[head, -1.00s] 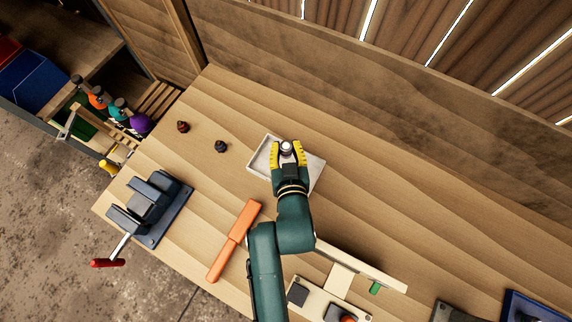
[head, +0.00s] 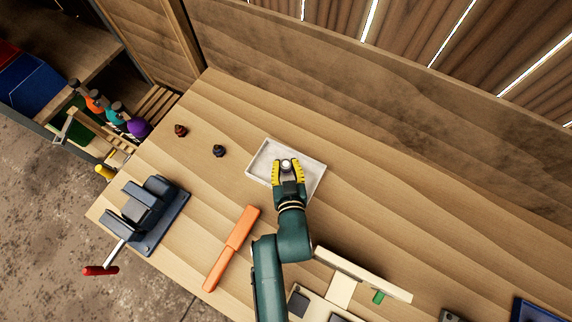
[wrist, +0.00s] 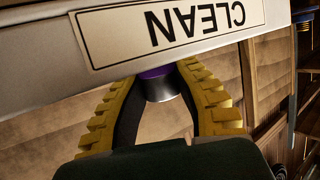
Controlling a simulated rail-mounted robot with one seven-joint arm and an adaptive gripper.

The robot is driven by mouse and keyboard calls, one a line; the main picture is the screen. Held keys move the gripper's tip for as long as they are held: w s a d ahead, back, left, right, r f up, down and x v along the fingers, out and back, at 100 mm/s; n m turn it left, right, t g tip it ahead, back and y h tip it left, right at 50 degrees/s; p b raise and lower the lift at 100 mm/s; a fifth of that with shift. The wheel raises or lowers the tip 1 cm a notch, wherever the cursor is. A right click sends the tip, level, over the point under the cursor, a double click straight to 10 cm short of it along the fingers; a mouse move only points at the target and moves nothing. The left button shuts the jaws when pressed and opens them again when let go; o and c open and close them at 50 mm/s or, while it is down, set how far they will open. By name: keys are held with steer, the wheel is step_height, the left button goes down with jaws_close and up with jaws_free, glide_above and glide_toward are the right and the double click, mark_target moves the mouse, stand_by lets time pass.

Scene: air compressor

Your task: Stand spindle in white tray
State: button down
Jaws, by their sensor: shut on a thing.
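The white tray (head: 262,160) lies on the wooden bench in the head view. In the wrist view, its wall (wrist: 45,40) with an upside-down CLEAN label fills the top. My gripper (head: 287,168) is over the tray's middle, its yellow fingers shut on the spindle (head: 286,165). The spindle's round silver end faces the head camera. In the wrist view, my gripper (wrist: 165,85) holds the spindle (wrist: 163,88), which shows a grey metal part and a purple band and looks roughly upright. The tray wall hides the rest, so I cannot tell whether it touches the tray floor.
An orange bar-shaped object (head: 232,248) lies left of my arm. A dark vise (head: 150,210) stands at the bench's left edge. Two small dark parts (head: 219,151) (head: 180,130) sit left of the tray. A cream fixture (head: 342,290) is at the lower right. Bench right of the tray is clear.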

steer(key=shift+s+f, duration=0.25)
steer(key=shift+f, duration=0.5)
steer(key=c, duration=0.9)
jaws_free()
steer(key=shift+s+f, duration=0.1)
steer(key=shift+f, duration=0.2)
steer(key=shift+r, duration=0.4)
steer(key=v, duration=0.2)
steer(key=r+p+v, duration=0.1)
steer(key=v, duration=0.4)
steer(key=shift+r+p, duration=0.4)
steer(key=w+d+r+m+t+h, duration=0.1)
steer(key=w+d+r+t, duration=0.15)
steer(key=r, duration=1.15)
steer(key=w+d+r+t, duration=0.15)
steer(key=w+r, duration=0.25)
steer(key=r, duration=1)
steer(key=s+r+t, duration=0.1)
steer(key=s+r, duration=0.1)
steer(key=r, duration=0.3)
steer(key=s+d+r+t, duration=0.1)
steer(key=s+r, duration=0.1)
steer(key=r, duration=0.4)
steer(key=s+r+t, duration=0.2)
steer(key=r, duration=0.4)
steer(key=shift+d+r+h, duration=0.25)
steer(key=shift+d+h, duration=0.05)
